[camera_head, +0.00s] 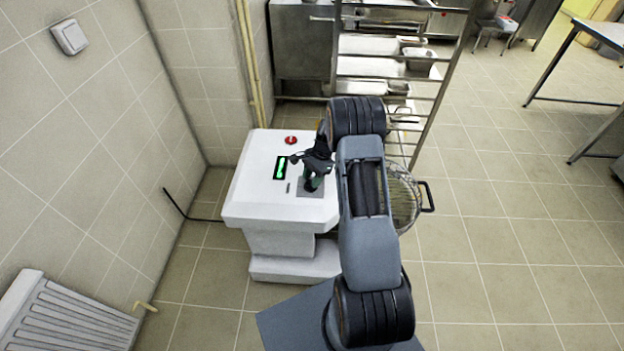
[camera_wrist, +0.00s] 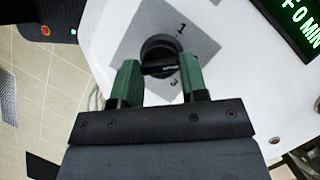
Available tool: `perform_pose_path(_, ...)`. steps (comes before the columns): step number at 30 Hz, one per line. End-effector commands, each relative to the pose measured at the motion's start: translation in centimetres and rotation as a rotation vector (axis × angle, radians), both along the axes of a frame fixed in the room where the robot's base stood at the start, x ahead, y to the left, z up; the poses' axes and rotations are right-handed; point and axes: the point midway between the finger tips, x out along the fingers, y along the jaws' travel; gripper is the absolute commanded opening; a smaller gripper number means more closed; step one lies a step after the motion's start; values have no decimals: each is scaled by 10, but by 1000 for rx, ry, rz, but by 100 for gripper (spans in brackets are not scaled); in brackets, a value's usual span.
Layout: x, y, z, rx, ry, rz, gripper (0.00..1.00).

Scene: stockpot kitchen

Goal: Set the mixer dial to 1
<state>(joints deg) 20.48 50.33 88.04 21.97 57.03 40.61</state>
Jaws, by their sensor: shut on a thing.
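The white mixer housing (camera_head: 250,205) stands near the tiled wall in the head view. My gripper (camera_head: 312,184) points down at the grey plate on its top and hides the dial there. In the wrist view the round black dial (camera_wrist: 158,50) sits on the grey plate (camera_wrist: 130,45), with a "1" and a "3" printed beside it. My gripper's green fingers (camera_wrist: 159,80) are on either side of the dial's grip bar, shut on it. I cannot clearly tell which number the dial points to.
A lit green display (camera_head: 280,168) and a red button (camera_head: 291,140) are on the mixer top; the display also shows in the wrist view (camera_wrist: 295,20). A wire basket (camera_head: 404,200) is at its right, a rack (camera_head: 440,100) behind. Open floor lies to the right.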

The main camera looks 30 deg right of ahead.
Motion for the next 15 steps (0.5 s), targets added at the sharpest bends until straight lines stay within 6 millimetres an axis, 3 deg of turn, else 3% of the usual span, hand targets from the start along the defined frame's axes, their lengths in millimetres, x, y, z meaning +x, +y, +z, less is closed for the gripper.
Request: perform_pose_path(15, 5, 2, 0, -2, -5, 479, 16)
